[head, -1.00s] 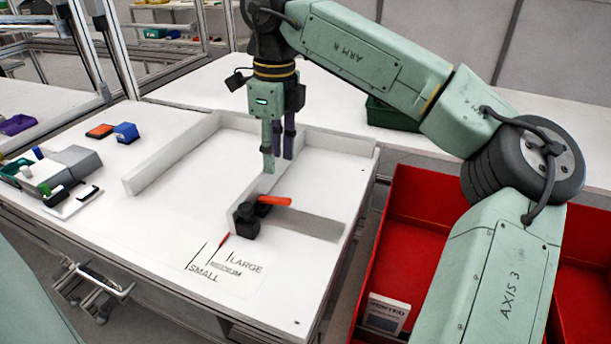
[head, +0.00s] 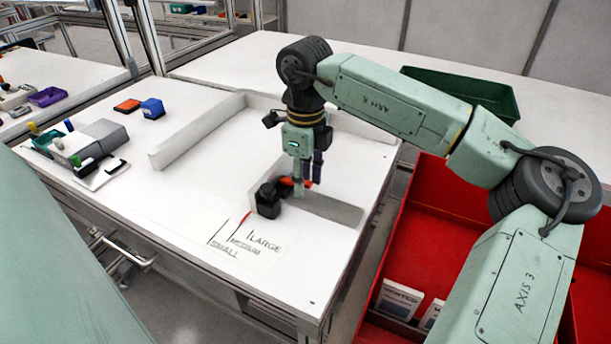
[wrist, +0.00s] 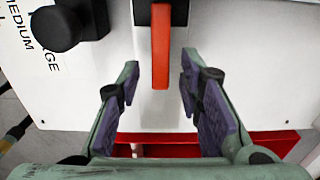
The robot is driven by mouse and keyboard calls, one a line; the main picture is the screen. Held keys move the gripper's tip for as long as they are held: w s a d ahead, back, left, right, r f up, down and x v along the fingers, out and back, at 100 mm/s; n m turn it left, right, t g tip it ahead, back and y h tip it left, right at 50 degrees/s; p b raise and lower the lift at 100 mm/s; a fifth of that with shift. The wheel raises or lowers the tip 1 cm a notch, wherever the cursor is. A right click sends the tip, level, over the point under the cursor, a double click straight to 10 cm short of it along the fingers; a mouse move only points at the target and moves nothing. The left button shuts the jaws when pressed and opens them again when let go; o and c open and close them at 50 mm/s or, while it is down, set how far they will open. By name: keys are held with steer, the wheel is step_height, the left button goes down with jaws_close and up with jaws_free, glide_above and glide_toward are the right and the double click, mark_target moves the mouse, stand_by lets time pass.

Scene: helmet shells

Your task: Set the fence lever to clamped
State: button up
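The fence lever is an orange-red bar on a black clamp. In the wrist view the lever (wrist: 161,48) points down the picture, with its free end in the gap between my finger tips. In the head view the lever (head: 286,181) is partly hidden by my gripper. The black clamp body (head: 268,204) with its round knob stands on the white table, behind the printed size scale. My gripper (head: 307,190) points down at the lever; in the wrist view my gripper (wrist: 160,72) is open, a finger on each side. I cannot tell whether either finger touches the lever.
The SMALL, MEDIUM, LARGE scale (head: 245,242) lies in front of the clamp. A low white wall (head: 197,130) stands further left on the table. Red bins (head: 420,250) lie right of the table, and a green bin (head: 462,95) stands behind. The table's middle is clear.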

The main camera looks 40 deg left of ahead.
jaws_close()
stand_by(0.4)
steer(key=f+y+b, duration=0.1)
steer(key=b, duration=0.2)
steer(key=shift+d+f, duration=0.15)
steer(key=shift+f, duration=0.05)
steer(key=shift+d+g+y+b, duration=0.1)
steer(key=shift+g+y+b, duration=0.2)
steer(key=shift+y+b, duration=0.6)
